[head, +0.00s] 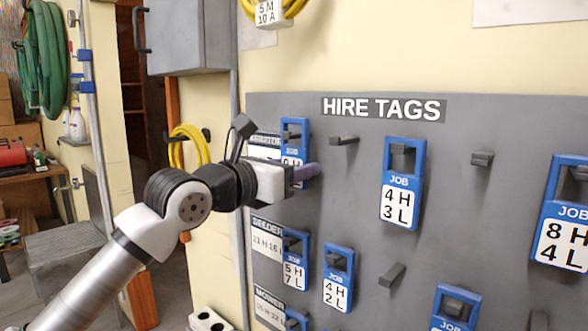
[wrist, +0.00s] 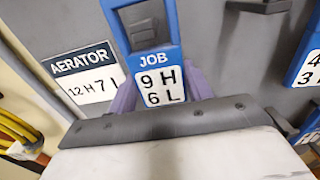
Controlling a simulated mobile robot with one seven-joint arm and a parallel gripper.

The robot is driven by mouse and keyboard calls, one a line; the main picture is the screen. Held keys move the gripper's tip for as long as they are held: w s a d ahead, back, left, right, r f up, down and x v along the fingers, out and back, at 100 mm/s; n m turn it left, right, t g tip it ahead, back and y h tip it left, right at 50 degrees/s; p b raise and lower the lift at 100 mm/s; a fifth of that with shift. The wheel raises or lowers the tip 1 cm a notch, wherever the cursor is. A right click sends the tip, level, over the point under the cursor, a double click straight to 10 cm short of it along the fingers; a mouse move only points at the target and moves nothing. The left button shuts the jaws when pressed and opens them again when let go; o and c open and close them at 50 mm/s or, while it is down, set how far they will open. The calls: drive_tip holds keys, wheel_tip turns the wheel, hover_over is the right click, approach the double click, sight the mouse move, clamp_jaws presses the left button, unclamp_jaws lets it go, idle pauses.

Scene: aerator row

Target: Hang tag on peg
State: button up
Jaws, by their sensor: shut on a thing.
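A blue-framed job tag reading 9 H 6 L (wrist: 163,84) is upright between the two purple fingers of my gripper (wrist: 161,92), shut on its lower part. In the head view, the tag (head: 294,127) is at the left end of the top row, with my gripper (head: 305,174) partly covering it. A dark peg (wrist: 140,34) shows in the tag's window in the wrist view. I cannot tell whether it passes through or sits behind. The AERATOR label (wrist: 85,75) is just left of the tag. An empty peg (head: 343,140) is to its right.
The grey HIRE TAGS board (head: 450,200) bears several other tags, including 4 H 3 L (head: 401,205) to the right and 5 H 7 L (head: 294,275) below. Other bare pegs (head: 391,274) stick out. A yellow hose (head: 190,140) hangs left of the board.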

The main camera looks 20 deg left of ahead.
drive_tip(key=b+v, duration=0.2)
drive_tip(key=v, duration=0.6)
idle(0.9)
idle(0.5)
